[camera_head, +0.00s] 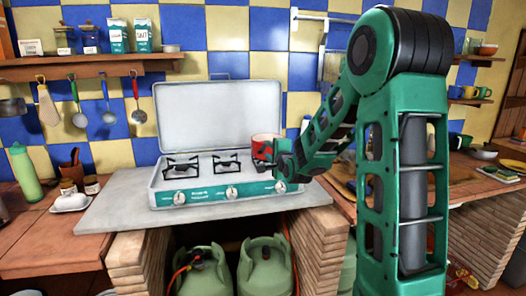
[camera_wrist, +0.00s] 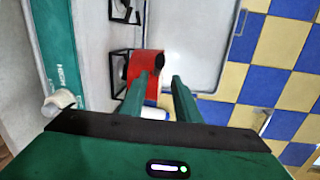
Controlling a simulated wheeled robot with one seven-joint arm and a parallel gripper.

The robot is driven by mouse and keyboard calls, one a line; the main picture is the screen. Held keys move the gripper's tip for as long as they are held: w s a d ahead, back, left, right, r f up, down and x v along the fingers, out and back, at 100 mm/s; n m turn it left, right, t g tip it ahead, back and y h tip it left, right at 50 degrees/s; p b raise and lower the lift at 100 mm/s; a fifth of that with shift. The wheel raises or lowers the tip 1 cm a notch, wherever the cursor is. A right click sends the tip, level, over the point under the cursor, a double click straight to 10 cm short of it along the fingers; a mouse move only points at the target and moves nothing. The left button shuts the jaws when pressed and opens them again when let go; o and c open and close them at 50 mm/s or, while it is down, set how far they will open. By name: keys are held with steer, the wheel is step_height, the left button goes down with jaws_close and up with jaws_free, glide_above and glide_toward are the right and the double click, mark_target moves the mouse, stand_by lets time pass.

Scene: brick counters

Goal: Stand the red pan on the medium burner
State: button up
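The red pan (camera_head: 265,143) is at the right end of the white camping stove (camera_head: 205,197), over the right burner, which it and my gripper mostly hide. In the wrist view the red pan (camera_wrist: 149,64) lies just beyond the fingertips, with a dark part at its right. My gripper (camera_head: 284,158) is beside the pan at its right. In the wrist view my gripper (camera_wrist: 159,79) has its fingers apart, with a gap between them; contact with the pan is unclear. The left burner (camera_head: 181,168) and the middle burner (camera_head: 226,164) are bare.
The stove's raised lid (camera_head: 202,115) stands behind the burners. Knobs line its green front edge. Utensils hang from a shelf (camera_head: 90,66) at the upper left. A green bottle (camera_head: 24,176) stands on the left counter. Gas bottles (camera_head: 265,268) sit beneath the stove counter.

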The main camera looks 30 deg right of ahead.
steer(key=s+a+f+n+g+y, duration=0.1)
steer(key=s+n+g, duration=0.4)
steer(key=s, duration=1.1)
steer(key=s+a+f+n+g+y, duration=0.1)
steer(key=s+a+f+n+g, duration=0.2)
steer(key=s, duration=1.3)
steer(key=s+a+f+n+g+y, duration=0.2)
steer(key=s+f+n+g, duration=0.4)
steer(key=s, duration=1)
steer(key=shift+a+n+g, duration=0.4)
steer(key=shift+a+g, duration=0.1)
steer(key=shift+g, duration=0.7)
steer(key=shift+w+f, duration=0.25)
steer(key=shift+w, duration=0.35)
